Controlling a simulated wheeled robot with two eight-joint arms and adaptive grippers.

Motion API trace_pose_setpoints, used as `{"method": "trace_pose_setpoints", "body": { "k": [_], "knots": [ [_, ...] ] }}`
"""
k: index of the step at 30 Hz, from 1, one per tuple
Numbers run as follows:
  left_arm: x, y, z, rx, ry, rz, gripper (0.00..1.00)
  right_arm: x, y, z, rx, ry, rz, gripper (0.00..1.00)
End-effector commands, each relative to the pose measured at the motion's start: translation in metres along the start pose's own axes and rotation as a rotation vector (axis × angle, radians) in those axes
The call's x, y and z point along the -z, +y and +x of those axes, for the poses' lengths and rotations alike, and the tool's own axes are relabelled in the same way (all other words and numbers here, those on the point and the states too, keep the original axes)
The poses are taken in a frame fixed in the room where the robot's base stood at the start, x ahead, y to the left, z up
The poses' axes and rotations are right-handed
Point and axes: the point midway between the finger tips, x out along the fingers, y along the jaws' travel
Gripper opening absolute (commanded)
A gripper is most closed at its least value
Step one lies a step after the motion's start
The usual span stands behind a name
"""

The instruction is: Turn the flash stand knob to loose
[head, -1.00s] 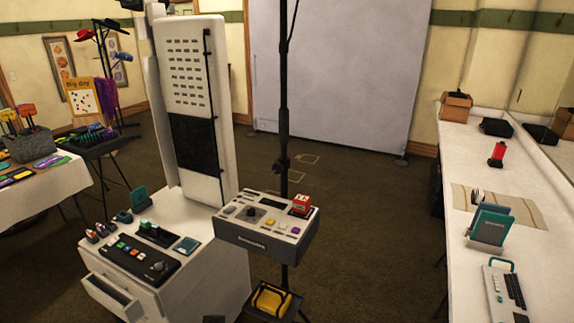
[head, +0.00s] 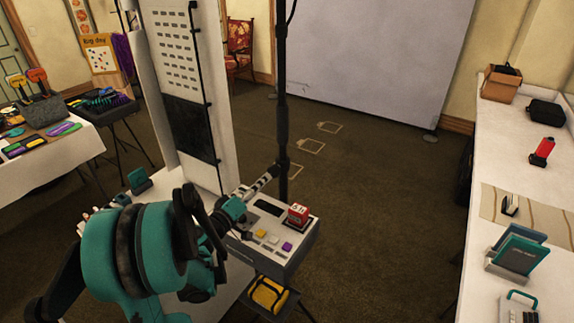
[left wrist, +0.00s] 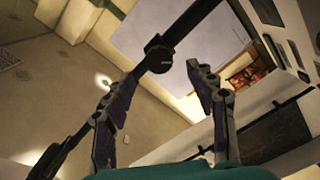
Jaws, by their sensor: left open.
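The flash stand is a tall black pole (head: 283,100) standing behind the control box in the head view. In the left wrist view its pole runs diagonally, with a round dark knob (left wrist: 159,55) on it. My left gripper (head: 268,178) reaches in from the left, its tips close to the pole. In the left wrist view its two fingers (left wrist: 162,78) are spread, and the knob shows between and just past the tips. The fingers hold nothing. I cannot tell whether they touch the knob, or how it is set. My right gripper is not in view.
A grey control box (head: 268,256) with buttons and a red block (head: 299,215) sits under my left gripper. A tall white panel (head: 178,60) stands left of the pole. A yellow item (head: 270,294) lies on a low tray. A white counter (head: 470,225) runs along the right.

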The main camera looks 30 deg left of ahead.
Motion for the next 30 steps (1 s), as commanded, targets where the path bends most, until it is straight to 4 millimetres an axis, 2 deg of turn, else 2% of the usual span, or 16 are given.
{"method": "trace_pose_setpoints", "body": {
  "k": [13,18,25,26,30],
  "knots": [
    [-0.001,0.000,0.065,-0.001,-0.002,-0.001,0.56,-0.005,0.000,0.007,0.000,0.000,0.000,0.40],
    [-0.001,0.000,0.075,-0.001,-0.002,0.000,0.56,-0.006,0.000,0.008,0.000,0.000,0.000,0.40],
    [-0.001,0.000,0.076,0.000,-0.001,0.000,0.56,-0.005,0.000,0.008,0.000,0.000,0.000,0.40],
    [-0.001,0.000,0.076,0.000,-0.001,0.000,0.51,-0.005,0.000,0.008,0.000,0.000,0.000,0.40],
    [-0.001,0.000,0.076,0.000,-0.002,0.000,0.14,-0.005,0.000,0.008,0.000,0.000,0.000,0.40]
  ]
}}
